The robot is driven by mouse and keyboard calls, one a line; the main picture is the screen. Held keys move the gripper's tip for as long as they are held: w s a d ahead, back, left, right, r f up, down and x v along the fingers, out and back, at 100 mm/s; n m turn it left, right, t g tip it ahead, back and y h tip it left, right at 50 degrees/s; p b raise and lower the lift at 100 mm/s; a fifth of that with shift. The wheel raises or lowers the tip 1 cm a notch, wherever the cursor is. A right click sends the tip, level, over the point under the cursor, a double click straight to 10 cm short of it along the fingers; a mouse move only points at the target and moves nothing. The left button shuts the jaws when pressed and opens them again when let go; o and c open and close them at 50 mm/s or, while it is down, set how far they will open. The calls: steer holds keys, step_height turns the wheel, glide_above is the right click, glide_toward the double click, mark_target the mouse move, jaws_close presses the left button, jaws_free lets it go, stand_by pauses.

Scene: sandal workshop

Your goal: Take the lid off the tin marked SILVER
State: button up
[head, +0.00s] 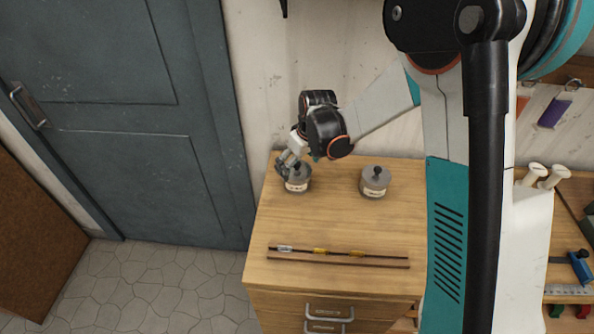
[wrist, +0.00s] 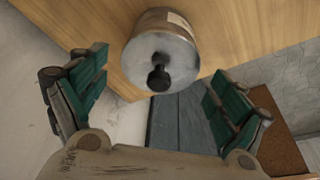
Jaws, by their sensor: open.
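Two small grey tins with dark-knobbed lids and pale labels stand on the wooden cabinet top in the head view: a left tin (head: 298,184) and a right tin (head: 375,183). I cannot read either label, so I cannot tell which is SILVER. My gripper (head: 287,165) is at the left tin's lid and partly hides it. In the wrist view one tin (wrist: 177,27) shows its round grey lid (wrist: 180,62) and black knob (wrist: 158,78). My gripper's green-padded fingers (wrist: 155,98) are apart on either side of the knob, holding nothing. The lid sits on the tin.
A thin wooden strip (head: 340,261) with a dark rod and small coloured pieces lies near the front of the cabinet top (head: 335,222). The wall is close behind the tins. A grey-blue door (head: 130,130) is at left. Tools lie on the bench at right.

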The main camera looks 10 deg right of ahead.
steer(key=c, duration=1.1)
steer(key=shift+s, duration=0.1)
steer(key=shift+c, duration=0.7)
